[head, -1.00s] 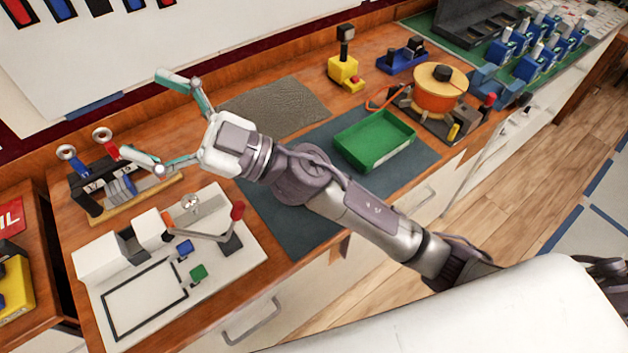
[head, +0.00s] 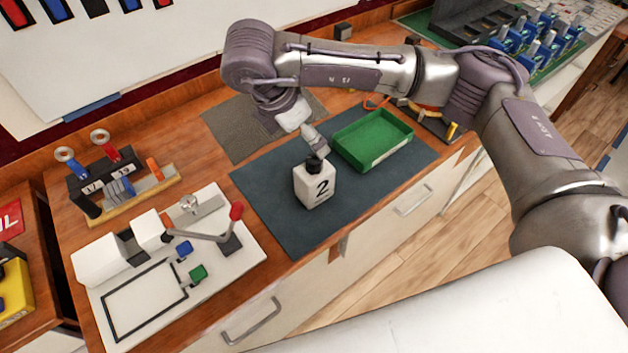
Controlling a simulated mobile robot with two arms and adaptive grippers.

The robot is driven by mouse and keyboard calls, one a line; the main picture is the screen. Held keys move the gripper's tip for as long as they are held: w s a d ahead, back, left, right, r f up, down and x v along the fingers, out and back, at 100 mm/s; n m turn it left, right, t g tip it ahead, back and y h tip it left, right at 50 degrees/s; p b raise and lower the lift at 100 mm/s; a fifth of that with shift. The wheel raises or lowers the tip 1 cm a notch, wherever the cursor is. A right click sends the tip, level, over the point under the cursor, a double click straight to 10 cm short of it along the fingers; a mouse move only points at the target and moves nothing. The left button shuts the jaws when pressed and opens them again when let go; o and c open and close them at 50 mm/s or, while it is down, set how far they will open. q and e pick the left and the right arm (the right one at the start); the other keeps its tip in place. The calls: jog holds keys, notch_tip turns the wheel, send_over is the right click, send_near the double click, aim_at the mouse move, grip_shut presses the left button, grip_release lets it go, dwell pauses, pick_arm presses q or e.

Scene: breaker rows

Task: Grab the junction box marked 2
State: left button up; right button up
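The junction box marked 2 (head: 312,188) is white with a black top piece and a black 2 on its front. It stands upright on the dark mat in the middle of the workbench. My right arm reaches over from the right, and its gripper (head: 313,140) points down just behind and above the box's black top. Only part of the gripper shows; the wrist and the box hide the rest. I cannot tell whether it touches the box or how far its fingers are apart. My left gripper is not in view.
A green tray (head: 372,138) stands close to the right of the box on the dark mat (head: 275,205). A white fixture with a red-tipped lever (head: 236,211) is to the left. A breaker rack (head: 110,185) stands further left. The mat's front left is clear.

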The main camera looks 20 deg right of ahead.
aim_at(314, 158)
jog(key=x, duration=0.7)
jog(key=f+p, duration=0.2)
jog(key=f, duration=0.1)
jog(key=f+p, duration=0.1)
jog(key=shift+w+d+f, duration=0.25)
jog(key=shift+w+f, duration=0.05)
jog(key=shift+w, duration=0.05)
jog(key=shift+d+f, duration=0.15)
jog(key=shift+f, duration=0.4)
jog(key=shift+w+r, duration=0.1)
grip_shut()
